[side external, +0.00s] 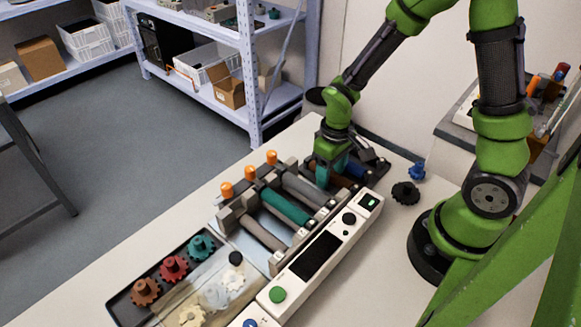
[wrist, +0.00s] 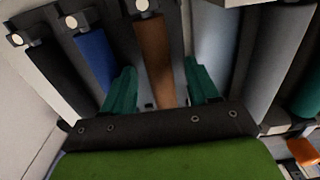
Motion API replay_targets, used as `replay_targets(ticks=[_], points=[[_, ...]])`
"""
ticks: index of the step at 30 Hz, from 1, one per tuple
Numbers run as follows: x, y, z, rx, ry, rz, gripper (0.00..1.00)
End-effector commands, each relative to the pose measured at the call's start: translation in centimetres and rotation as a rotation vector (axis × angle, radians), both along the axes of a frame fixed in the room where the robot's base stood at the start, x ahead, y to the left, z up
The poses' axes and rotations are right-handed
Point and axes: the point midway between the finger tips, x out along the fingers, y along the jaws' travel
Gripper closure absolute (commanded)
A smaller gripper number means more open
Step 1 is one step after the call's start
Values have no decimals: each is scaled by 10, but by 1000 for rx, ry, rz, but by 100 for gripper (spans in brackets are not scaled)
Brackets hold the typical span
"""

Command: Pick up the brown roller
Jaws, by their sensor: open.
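The brown roller (wrist: 155,62) lies in a dark holder, running up and down in the wrist view. In the side view the brown roller (side external: 325,172) shows only in part beside my gripper. My gripper (wrist: 160,85) is open, with one teal finger on each side of the brown roller; I cannot tell whether they touch it. In the side view my gripper (side external: 326,178) points down over the holder (side external: 376,172) behind the printer.
A blue roller (wrist: 96,58) and a black roller (wrist: 48,75) lie left of the brown one. The printer (side external: 262,215) holds grey and teal rollers. Black (side external: 405,192) and blue (side external: 417,171) gears lie on the table to the right. A gear tray (side external: 122,306) stands at front left.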

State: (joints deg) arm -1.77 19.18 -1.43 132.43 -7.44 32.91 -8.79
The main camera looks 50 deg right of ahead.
Motion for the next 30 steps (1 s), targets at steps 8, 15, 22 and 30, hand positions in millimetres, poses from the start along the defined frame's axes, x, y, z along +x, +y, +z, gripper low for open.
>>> replay_targets(ticks=[8, 15, 22, 30], points=[[0, 0, 0, 0, -1, 0, 53], [0, 0, 0, 0, -1, 1, 90], [0, 0, 0, 0, -1, 1, 100], [2, 0, 21, 0, -8, 1, 100]])
